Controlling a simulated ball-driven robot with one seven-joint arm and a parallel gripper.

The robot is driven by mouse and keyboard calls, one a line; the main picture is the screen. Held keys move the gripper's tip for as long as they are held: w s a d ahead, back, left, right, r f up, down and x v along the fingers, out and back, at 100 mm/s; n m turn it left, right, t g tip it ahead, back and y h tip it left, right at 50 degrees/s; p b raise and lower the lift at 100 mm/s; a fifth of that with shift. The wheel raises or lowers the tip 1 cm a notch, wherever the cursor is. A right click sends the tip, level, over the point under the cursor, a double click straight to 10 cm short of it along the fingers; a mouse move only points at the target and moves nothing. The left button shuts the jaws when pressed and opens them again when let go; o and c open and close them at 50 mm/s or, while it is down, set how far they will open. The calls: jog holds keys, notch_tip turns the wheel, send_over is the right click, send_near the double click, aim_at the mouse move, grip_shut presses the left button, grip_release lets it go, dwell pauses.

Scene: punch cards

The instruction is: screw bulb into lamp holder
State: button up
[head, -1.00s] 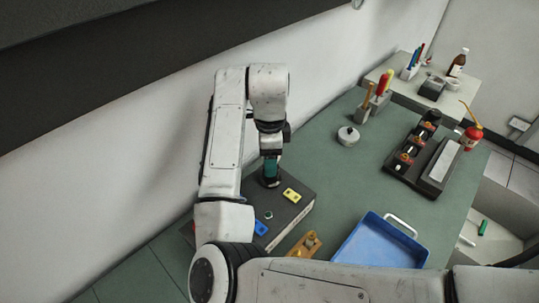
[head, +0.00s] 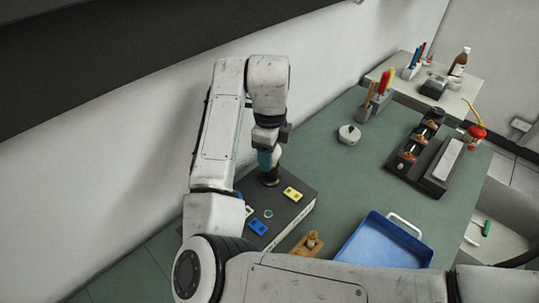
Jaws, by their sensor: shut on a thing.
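My gripper (head: 265,159) points down over a dark grey box (head: 289,220) with a light side. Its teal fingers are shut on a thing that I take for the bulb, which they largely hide. A dark round holder (head: 271,179), apparently the lamp holder, stands on the box top just under the fingertips. The fingertips are close above the holder; I cannot tell whether the bulb touches it or sits in it.
The box top carries a yellow block (head: 293,194), a blue block (head: 257,227) and a small round part (head: 268,214). A blue tray (head: 381,245), a wooden piece (head: 307,244), a white round pot (head: 349,135) and a dark rack (head: 411,158) stand right. Green table between is clear.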

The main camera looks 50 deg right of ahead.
jog(key=m+b, duration=0.1)
jog(key=m, duration=0.2)
jog(key=shift+f, duration=0.1)
jog(key=m+b, duration=0.2)
jog(key=shift+f+m, duration=0.1)
jog(key=shift+m, duration=1.1)
jog(key=m+b, duration=0.2)
jog(key=shift+d+m, duration=0.1)
jog(key=shift+m, duration=0.9)
jog(key=o, duration=1.1)
jog(key=shift+c, duration=0.2)
